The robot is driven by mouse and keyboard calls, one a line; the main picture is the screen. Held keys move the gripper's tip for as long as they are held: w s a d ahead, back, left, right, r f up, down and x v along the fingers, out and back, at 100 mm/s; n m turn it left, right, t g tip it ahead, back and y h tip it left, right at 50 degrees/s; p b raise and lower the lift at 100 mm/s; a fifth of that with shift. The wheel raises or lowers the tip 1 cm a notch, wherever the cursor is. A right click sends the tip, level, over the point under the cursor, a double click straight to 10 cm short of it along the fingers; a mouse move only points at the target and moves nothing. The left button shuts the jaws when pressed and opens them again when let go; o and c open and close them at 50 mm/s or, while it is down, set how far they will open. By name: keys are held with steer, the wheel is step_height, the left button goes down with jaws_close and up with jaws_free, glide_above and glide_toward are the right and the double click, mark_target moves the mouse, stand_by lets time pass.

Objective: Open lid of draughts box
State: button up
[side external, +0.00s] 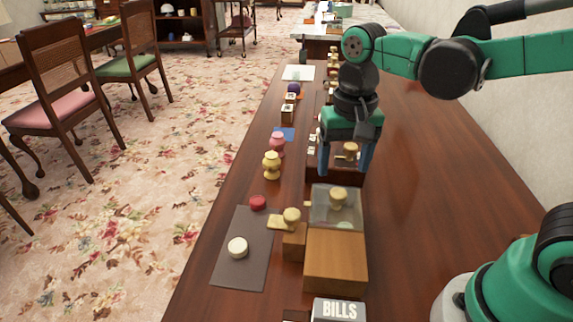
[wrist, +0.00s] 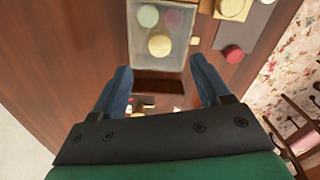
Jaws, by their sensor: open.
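The draughts box (side external: 335,262) is light wood and stands on the table. Its see-through lid (side external: 322,207) lies shut on top, with a round pale wooden knob (side external: 338,195). In the wrist view the lid (wrist: 143,46) shows near the top, with the knob (wrist: 160,44) on it and green and pink round pieces under it. My gripper (side external: 344,172) points down, just behind the box, with its blue fingers apart and empty. In the wrist view my gripper (wrist: 160,66) has its fingertips either side of the box's far end, apart from the knob.
Several boxes and knobs line the table behind. The table's right side is clear.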

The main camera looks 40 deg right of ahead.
mark_target(338, 194)
steer(key=shift+f, duration=2.8)
jaws_close()
steer(key=shift+a, duration=0.1)
